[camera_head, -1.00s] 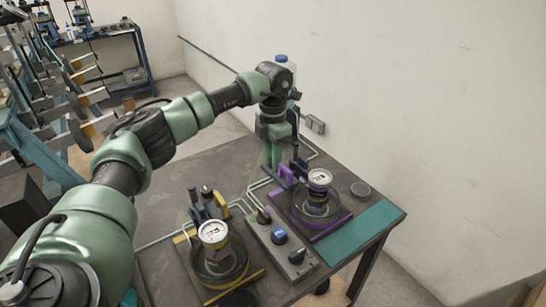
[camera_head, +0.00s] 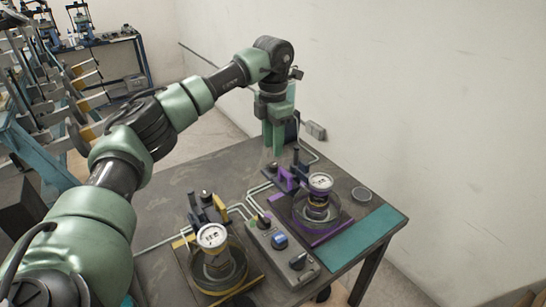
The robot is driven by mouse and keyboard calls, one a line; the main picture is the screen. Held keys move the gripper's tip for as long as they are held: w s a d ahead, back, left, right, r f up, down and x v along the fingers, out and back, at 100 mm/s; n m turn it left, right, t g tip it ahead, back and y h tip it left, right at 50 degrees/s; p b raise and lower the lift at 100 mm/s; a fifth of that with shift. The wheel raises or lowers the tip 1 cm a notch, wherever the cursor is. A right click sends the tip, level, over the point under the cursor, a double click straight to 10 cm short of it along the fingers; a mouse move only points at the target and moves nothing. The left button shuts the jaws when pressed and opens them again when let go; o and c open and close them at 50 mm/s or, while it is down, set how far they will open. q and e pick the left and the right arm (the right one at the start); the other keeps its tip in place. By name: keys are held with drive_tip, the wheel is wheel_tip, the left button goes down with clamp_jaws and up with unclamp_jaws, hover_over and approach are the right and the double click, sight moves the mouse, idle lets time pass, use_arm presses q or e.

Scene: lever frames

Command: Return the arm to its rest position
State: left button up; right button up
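My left arm reaches in from the left, and its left gripper (camera_head: 276,140) points down over the back of the grey table (camera_head: 190,185). Its green fingers are in front of the wall-side fittings, and I cannot tell whether there is a gap between them. The gripper is behind and above the purple-framed lever unit (camera_head: 320,237) with its purple handle (camera_head: 285,179), and looks apart from it. I see nothing held. The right gripper is not in view.
A yellow-framed unit (camera_head: 257,277) with a round gauge (camera_head: 212,236) stands at the front. A control box (camera_head: 281,250) with knobs sits between the units. A teal strip (camera_head: 367,240) marks the right edge. A blue rack (camera_head: 48,155) stands at left. The pale wall is close behind.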

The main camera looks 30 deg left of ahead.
use_arm(q)
drive_tip(key=shift+r, duration=0.85)
